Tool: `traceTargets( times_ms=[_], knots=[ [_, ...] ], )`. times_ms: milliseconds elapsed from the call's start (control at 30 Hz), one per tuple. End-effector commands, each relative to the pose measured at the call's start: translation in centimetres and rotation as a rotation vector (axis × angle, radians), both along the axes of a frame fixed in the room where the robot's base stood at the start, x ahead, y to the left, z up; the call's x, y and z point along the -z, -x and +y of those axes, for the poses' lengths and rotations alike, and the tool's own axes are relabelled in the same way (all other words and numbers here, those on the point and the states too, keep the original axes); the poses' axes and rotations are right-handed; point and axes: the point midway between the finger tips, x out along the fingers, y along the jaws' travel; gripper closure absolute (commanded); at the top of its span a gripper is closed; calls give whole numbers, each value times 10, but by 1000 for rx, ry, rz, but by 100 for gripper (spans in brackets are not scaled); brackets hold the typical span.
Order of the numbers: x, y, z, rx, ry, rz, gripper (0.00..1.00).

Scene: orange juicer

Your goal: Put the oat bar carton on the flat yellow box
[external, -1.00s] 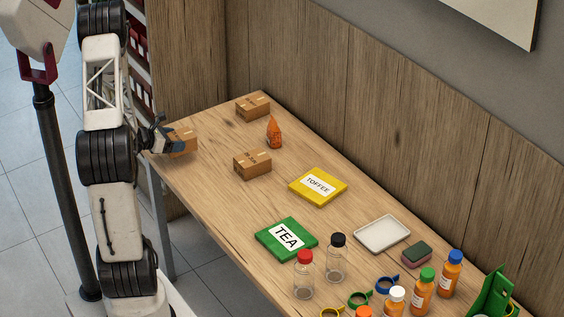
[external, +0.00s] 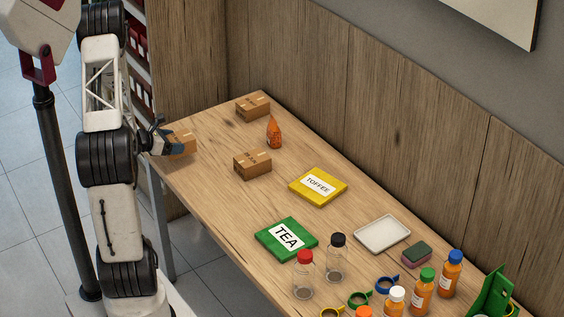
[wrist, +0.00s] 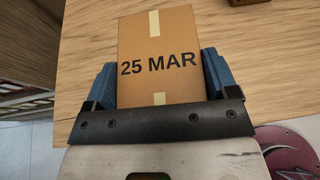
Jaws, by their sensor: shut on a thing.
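A brown carton (external: 185,146) is at the far left end of the table, in my gripper (external: 165,139). In the wrist view the carton (wrist: 158,88) shows "25 MAR" in dark print and pale tape, and the blue fingers of my gripper (wrist: 159,82) are shut on its two sides. No words saying oat bars are legible on it. Whether it touches the table is hard to tell. The flat yellow box (external: 301,187), with a white TOFFEE label, lies mid-table, apart from my gripper, with nothing on it.
Two similar brown cartons stand near the middle (external: 252,165) and at the back (external: 252,106), their print unreadable. An orange bottle (external: 274,133) stands between them. A green TEA box (external: 270,246), white tray (external: 382,234), jars and several bottles fill the near end.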

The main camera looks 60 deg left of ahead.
Motion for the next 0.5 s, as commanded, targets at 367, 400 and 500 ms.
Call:
traceTargets(
  times_ms=[367, 400, 500],
  knots=[
    [-8, 0, 0, -1, -1, -1, 49],
    [-12, 0, 0, -1, -1, -1, 49],
    [-24, 0, 1, 1, -4, -1, 49]
  ],
)
